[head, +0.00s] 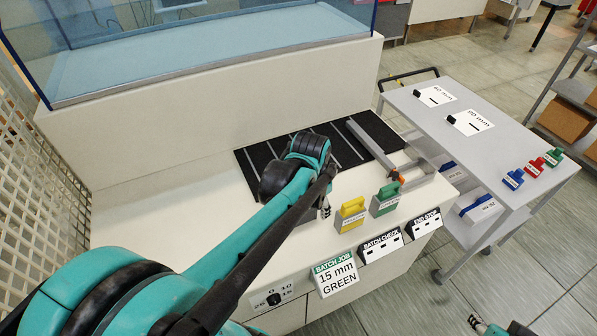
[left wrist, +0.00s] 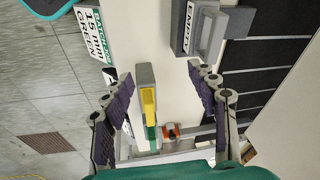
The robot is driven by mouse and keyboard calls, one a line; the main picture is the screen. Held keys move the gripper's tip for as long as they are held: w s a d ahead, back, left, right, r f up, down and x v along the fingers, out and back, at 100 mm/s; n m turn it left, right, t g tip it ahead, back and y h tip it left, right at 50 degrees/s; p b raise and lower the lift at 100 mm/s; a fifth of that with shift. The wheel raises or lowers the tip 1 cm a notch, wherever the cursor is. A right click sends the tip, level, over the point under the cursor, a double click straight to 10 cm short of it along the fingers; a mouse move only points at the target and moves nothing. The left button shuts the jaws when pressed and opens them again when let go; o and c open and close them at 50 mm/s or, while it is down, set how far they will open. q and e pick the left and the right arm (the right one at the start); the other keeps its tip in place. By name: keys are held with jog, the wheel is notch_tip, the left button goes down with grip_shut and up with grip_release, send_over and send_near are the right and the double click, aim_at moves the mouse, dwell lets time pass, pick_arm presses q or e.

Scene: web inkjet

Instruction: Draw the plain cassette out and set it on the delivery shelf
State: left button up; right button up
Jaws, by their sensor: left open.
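A plain grey block marked EMPTY (left wrist: 208,32) stands on the counter beside the dark striped mat in the left wrist view. In the head view it is mostly hidden behind my left arm. A yellow cassette (head: 351,214) and a green cassette (head: 385,200) stand in a row on the counter. My left gripper (head: 324,205) is over the counter, left of the yellow cassette. In the left wrist view its jaws (left wrist: 150,82) are apart, with the yellow cassette (left wrist: 148,104) showing between them, apparently not gripped. Part of my right gripper (head: 478,321) shows at the bottom right. I cannot identify the delivery shelf.
A sign reads BATCH JOB 15 mm GREEN (head: 335,275). A metal bracket with an orange part (head: 397,178) stands right of the green cassette. A grey trolley (head: 475,150) carries small blue, red and green pieces. A glass-walled tank (head: 200,50) stands behind.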

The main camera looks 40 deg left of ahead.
pick_arm(q)
jog(key=a+p, duration=0.1)
jog(key=a, duration=0.1)
jog(key=w+a+m+g+p, duration=0.1)
jog(key=a, duration=0.2)
jog(key=w+a+f+g+p, duration=0.1)
jog(key=a, duration=0.2)
jog(key=shift+w+m+h, duration=0.25)
jog(key=shift+m+h, duration=0.15)
jog(key=shift+a+f, duration=0.25)
notch_tip(320, 180, down, 8)
jog(key=b, duration=0.3)
pick_arm(e)
jog(key=shift+w+r, duration=0.1)
jog(key=shift+r, duration=0.6)
pick_arm(q)
grip_shut()
